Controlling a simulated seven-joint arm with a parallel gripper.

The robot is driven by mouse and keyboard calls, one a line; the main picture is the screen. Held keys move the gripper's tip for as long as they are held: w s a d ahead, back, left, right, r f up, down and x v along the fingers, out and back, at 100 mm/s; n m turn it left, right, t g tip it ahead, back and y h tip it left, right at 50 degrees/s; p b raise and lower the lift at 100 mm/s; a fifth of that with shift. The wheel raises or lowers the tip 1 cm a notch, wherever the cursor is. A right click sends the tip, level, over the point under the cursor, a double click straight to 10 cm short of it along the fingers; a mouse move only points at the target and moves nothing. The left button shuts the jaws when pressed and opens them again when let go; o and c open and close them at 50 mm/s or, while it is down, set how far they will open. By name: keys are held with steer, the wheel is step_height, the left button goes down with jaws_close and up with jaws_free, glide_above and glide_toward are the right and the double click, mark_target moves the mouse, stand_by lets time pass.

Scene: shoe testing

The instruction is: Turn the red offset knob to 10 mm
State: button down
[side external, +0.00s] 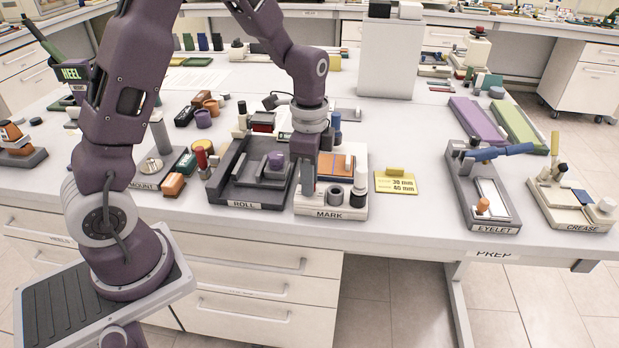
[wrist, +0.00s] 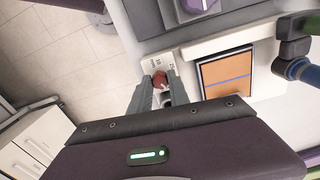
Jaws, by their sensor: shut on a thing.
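The red offset knob (wrist: 159,78) sits on a light plate with small dark markings at the corner of the MARK station. In the side view my gripper (side external: 308,194) points down at the left front of the MARK station (side external: 332,213) and hides the knob. An orange piece with a blue line (wrist: 227,76) lies in the station beside the knob.
The ROLL station (side external: 243,203) stands close on the left. Dark and white cylinders (side external: 358,190) stand at the right front of the MARK station. A yellow card (side external: 396,182) with millimetre figures lies to the right. The table between card and EYELET station (side external: 493,228) is clear.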

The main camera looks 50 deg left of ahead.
steer(key=n, duration=0.4)
steer(key=shift+n, duration=0.3)
steer(key=n, duration=0.3)
steer(key=shift+n, duration=0.3)
steer(key=n, duration=0.4)
steer(key=shift+n, duration=0.3)
steer(key=n, duration=0.3)
steer(key=shift+n, duration=0.3)
steer(key=n, duration=1.3)
steer(key=shift+w+n, duration=0.1)
steer(key=shift+n, duration=0.2)
